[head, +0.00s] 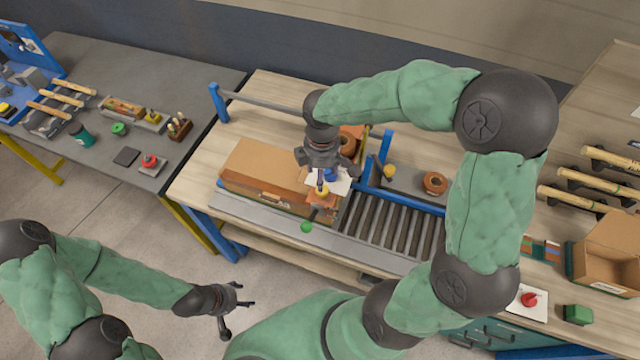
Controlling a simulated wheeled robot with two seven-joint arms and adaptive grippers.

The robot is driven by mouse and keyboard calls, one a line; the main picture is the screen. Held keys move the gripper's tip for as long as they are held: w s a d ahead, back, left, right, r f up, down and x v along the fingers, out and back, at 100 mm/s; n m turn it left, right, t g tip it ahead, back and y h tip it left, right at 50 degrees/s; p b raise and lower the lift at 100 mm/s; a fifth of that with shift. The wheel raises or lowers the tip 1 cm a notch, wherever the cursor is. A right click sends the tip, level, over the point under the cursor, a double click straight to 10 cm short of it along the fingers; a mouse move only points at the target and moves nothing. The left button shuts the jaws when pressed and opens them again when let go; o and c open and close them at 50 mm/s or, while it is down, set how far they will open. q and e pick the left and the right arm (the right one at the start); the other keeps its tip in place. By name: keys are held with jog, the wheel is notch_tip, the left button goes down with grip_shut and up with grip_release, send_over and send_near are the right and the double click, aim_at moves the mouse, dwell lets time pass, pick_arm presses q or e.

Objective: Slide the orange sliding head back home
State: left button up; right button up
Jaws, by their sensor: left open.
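The orange sliding head (325,201) is at the right end of the cardboard box (262,166), partly hidden by my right gripper. A green knob (306,227) shows at its front, on a dark stem. My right gripper (322,183) points down over the head from above; its fingers overlap the head in the picture, and I cannot tell whether they touch it or are shut. My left gripper (238,306) is open and empty, low in front of the bench and well away from the head.
A roller conveyor (388,228) lies right of the box. A grey bar (262,101) runs from a blue post (219,103) behind it. A grey side table (150,75) with several tools stands left. An open carton (608,250) is at far right.

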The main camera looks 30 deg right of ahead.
jog(key=f, duration=0.7)
jog(key=shift+w+f, duration=0.2)
jog(key=shift+w, duration=0.05)
grip_shut()
